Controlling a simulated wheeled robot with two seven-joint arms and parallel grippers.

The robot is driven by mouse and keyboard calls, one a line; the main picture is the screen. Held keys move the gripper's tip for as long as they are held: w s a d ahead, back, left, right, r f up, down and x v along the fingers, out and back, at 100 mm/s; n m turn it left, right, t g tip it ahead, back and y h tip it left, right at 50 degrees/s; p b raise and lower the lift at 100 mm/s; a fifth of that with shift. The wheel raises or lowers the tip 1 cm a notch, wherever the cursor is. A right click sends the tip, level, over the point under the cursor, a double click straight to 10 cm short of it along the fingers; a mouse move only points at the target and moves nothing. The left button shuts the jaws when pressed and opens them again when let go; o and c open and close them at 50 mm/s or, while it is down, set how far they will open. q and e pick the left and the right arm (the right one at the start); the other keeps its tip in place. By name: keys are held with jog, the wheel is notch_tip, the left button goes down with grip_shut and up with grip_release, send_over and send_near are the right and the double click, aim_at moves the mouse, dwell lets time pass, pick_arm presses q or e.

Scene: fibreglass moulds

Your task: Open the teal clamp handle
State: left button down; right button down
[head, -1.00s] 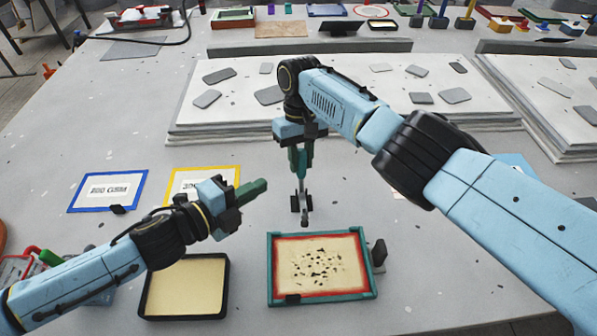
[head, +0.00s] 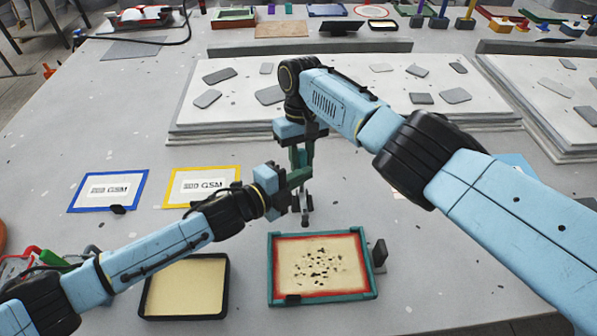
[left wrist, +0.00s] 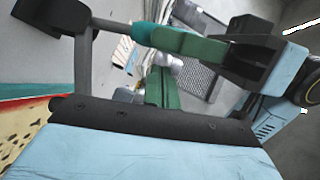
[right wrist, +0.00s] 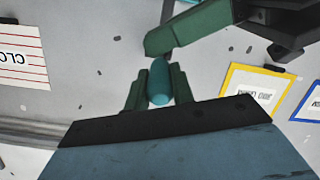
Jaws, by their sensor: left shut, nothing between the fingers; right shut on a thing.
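The teal clamp handle (right wrist: 159,82) sits between the green fingers of my right gripper (right wrist: 158,88), which is shut on it. The handle's end also shows in the left wrist view (left wrist: 144,33). In the head view my right gripper (head: 301,165) points down above the clamp's dark grey body (head: 302,203), behind the teal-framed mould (head: 271,262). My left gripper (head: 303,178) is shut and empty, close beside the right fingers. Its green fingers (left wrist: 162,88) also show in the left wrist view. I cannot tell whether the two grippers touch.
A black-edged tray (head: 226,285) lies left of the teal-framed mould. Blue-framed (head: 78,190) and yellow-framed (head: 172,183) cards lie at the left. White slabs with grey pieces (head: 225,120) lie behind.

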aim_at(300, 165)
pick_arm(q)
jog(key=shift+w+a+f, duration=0.1)
jog(key=shift+w+a, duration=0.1)
jog(key=shift+w, duration=0.35)
pick_arm(e)
jog(key=shift+w+r, duration=0.15)
jog(key=shift+r, duration=0.05)
pick_arm(q)
jog(key=shift+w+a+f, duration=0.1)
jog(key=shift+w+a, duration=0.15)
jog(key=shift+w, duration=0.6)
pick_arm(e)
jog(key=c, duration=1.4)
grip_release()
pick_arm(q)
jog(key=shift+a, duration=0.15)
pick_arm(e)
jog(key=shift+o, duration=1.1)
jog(key=shift+a+f, duration=0.1)
jog(key=shift+s+f, duration=0.1)
jog(key=shift+s, duration=0.1)
